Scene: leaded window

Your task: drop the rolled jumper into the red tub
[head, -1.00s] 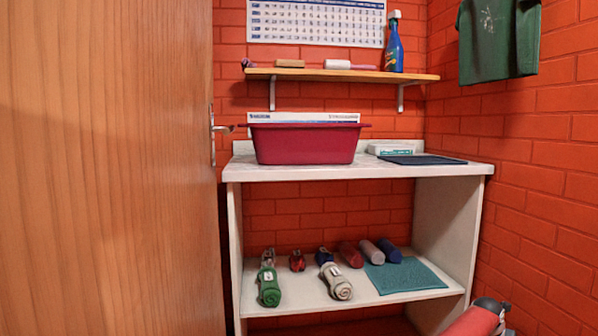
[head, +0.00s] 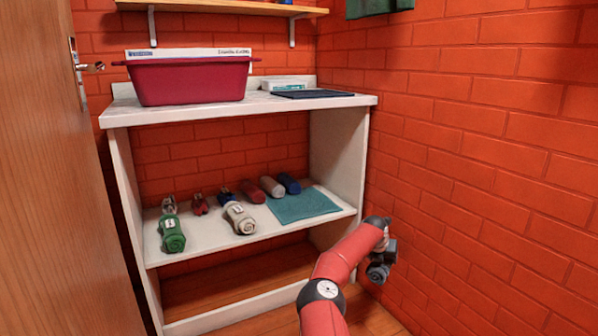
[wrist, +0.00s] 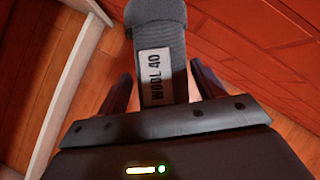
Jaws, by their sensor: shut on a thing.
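My gripper (wrist: 163,95) is shut on a dark grey roll (wrist: 158,25) with a pale label reading "WOOL 40", which I take to be the rolled jumper. The roll stands out between the two dark fingers in the wrist view. In the head view my gripper (head: 381,262) is low at the right, beside the brick wall and right of the shelf unit; the roll is hard to make out there. The red tub (head: 190,84) stands on the white worktop at upper left, well above and left of my gripper. Its inside is hidden by its front wall.
The worktop (head: 290,105) also holds a dark flat mat (head: 312,94) and a white box (head: 284,83). The lower shelf holds a green roll (head: 172,235), a beige roll (head: 240,218), other small rolls and a teal mat (head: 304,205). A wooden door (head: 50,200) stands at left.

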